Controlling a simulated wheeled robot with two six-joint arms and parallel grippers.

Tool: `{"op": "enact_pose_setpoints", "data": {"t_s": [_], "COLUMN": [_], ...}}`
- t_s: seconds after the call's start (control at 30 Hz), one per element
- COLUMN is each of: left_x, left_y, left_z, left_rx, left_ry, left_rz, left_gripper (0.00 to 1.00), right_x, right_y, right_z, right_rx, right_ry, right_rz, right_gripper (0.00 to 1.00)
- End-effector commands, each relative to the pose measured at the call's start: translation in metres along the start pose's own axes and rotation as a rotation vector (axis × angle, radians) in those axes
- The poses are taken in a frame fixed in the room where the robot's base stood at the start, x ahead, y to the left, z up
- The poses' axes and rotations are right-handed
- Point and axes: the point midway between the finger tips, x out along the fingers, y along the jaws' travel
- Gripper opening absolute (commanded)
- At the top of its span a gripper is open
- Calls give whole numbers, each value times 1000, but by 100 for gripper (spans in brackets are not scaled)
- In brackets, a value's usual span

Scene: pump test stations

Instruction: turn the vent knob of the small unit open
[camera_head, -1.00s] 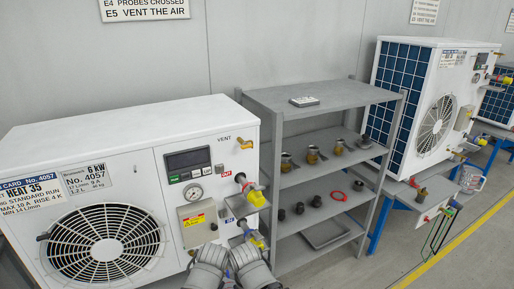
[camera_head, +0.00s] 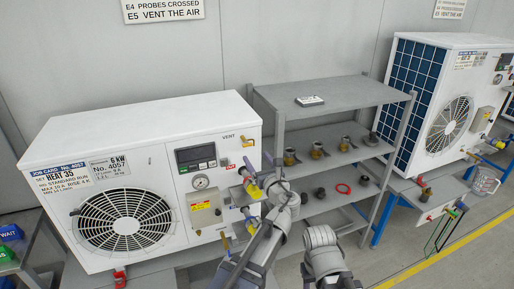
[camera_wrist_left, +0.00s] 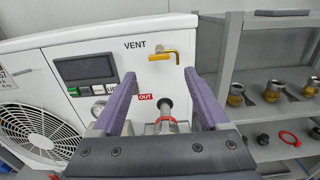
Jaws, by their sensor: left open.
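The small unit (camera_head: 140,125) is the white box at the left, with a fan grille, a dark display and a label reading 6 kW. Its vent knob (camera_head: 246,142) is a small yellow part at the upper right of the front, beside the word VENT. In the left wrist view the brass vent knob (camera_wrist_left: 162,56) has a lever bent sideways and down. My left gripper (camera_head: 264,170) is open and empty, in front of the unit's right side. In the wrist view its purple fingers (camera_wrist_left: 158,80) stand apart, with the knob above and beyond their tips. My right gripper is out of view.
A pipe stub with a red ring (camera_wrist_left: 166,122) sits below the knob, by the OUT label. A grey shelf rack (camera_head: 325,95) with brass fittings stands to the right. A larger unit (camera_head: 450,85) stands beyond it. Coloured bins (camera_head: 10,233) are at lower left.

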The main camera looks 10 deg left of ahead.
Motion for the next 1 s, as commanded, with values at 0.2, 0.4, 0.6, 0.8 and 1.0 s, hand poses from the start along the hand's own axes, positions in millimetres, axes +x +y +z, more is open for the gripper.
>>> {"op": "enact_pose_setpoints", "data": {"t_s": [0.2,0.4,0.6,0.8,1.0], "left_x": [32,60,74,76,75], "left_y": [-1,-1,0,0,0], "left_z": [0,-1,-1,-1,-1], "left_rx": [-3,-4,-5,-5,-5], "left_ry": [1,2,2,2,2], "left_rz": [4,3,2,1,2], "left_gripper": [78,78,78,78,68], "right_x": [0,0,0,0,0], "right_y": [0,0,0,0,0], "right_z": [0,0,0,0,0], "right_rx": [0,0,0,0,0], "right_ry": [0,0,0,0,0], "right_rz": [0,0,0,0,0], "right_gripper": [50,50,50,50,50]}}
